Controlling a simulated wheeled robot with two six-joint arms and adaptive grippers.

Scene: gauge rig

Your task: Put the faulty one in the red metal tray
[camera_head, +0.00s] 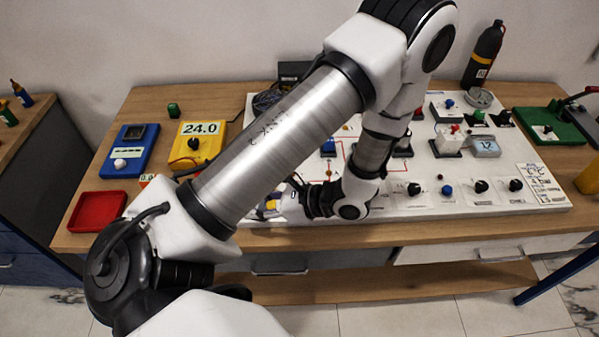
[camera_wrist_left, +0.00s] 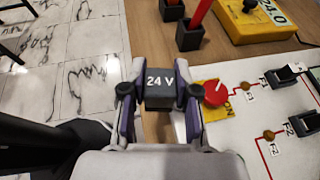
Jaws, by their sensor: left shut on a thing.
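The red metal tray (camera_head: 96,211) lies at the left front of the wooden bench and looks empty. My left arm crosses the head view, and its gripper (camera_head: 285,206) is low over the left front of the white board, partly hidden there. In the left wrist view, the left gripper (camera_wrist_left: 160,94) is shut on a dark grey block (camera_wrist_left: 160,80) marked "24 V", with a finger on each side. The block cannot be made out in the head view. My right gripper is not in view.
The white board (camera_head: 420,205) carries several modules and knobs. A red knob (camera_wrist_left: 215,94) stands close right of the gripper. The yellow meter (camera_head: 197,143) reads 24.0, beside a blue meter (camera_head: 129,150). My arm hides much of the board. A black bottle (camera_head: 482,58) stands at the back.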

